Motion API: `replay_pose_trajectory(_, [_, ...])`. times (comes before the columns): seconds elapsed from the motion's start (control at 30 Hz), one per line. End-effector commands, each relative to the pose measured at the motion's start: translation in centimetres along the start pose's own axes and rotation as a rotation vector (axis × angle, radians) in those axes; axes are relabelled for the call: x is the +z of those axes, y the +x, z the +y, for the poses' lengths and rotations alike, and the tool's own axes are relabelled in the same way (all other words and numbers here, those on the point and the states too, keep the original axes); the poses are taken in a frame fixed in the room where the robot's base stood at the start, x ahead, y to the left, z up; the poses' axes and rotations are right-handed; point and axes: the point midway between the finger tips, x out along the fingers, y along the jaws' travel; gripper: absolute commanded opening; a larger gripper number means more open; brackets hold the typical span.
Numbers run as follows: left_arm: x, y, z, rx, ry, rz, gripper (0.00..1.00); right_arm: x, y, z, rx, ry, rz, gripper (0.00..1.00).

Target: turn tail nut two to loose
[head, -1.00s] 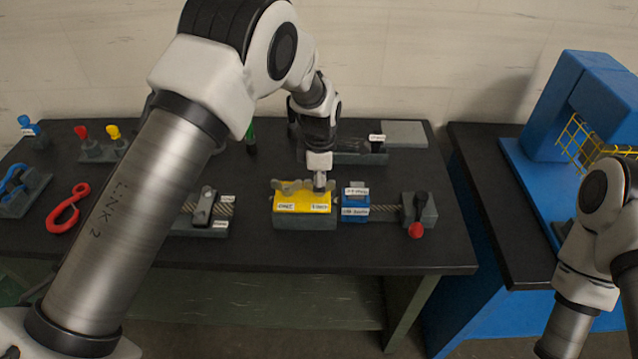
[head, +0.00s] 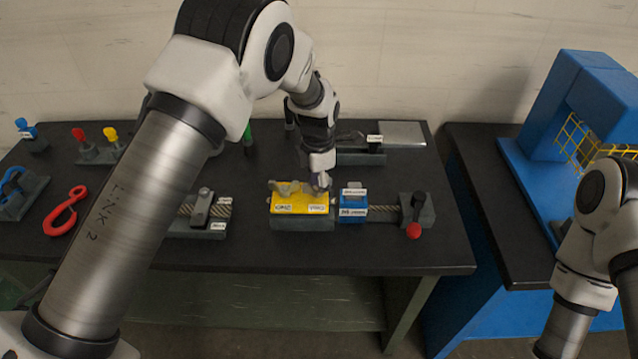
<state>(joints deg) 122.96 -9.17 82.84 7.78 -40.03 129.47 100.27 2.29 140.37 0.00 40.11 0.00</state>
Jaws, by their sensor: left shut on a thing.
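A yellow block (head: 302,204) with grey wing-like nuts on top sits on a dark grey base on the black table. Small white labels are on its front, too small to read surely. My left gripper (head: 319,183) points down at the right-hand nut on this block and is shut on it. The fingers hide most of that nut. The other grey nut (head: 284,188) stands free at the block's left. My right arm shows at the right edge, but its gripper is out of the picture.
A clamp (head: 202,209) lies left, a red hook (head: 67,210) farther left. A blue machine (head: 590,105) stands at right.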

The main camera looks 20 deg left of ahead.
Motion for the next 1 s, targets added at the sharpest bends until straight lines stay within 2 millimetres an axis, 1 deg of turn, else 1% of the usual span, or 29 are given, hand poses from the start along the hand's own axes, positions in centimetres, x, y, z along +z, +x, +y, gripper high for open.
replay_pose_trajectory(0.03, [0.08, -0.03, 0.28, 0.007, 0.001, -0.005, 0.05, 0.0, 0.04, 0.0, 0.0, 0.0, 0.0, 0.52])
replay_pose_trajectory(0.13, [0.07, -0.02, 0.28, 0.007, 0.001, -0.005, 0.05, 0.0, 0.04, 0.0, 0.0, 0.0, 0.0, 0.52])
replay_pose_trajectory(0.17, [0.06, -0.02, 0.27, 0.007, 0.002, -0.005, 0.35, 0.0, 0.04, 0.0, 0.0, 0.0, 0.0, 0.52])
replay_pose_trajectory(1.0, [-0.04, 0.08, 0.03, 0.0, 0.002, 0.0, 0.35, 0.0, 0.02, 0.0, 0.0, 0.0, 0.0, 0.52])
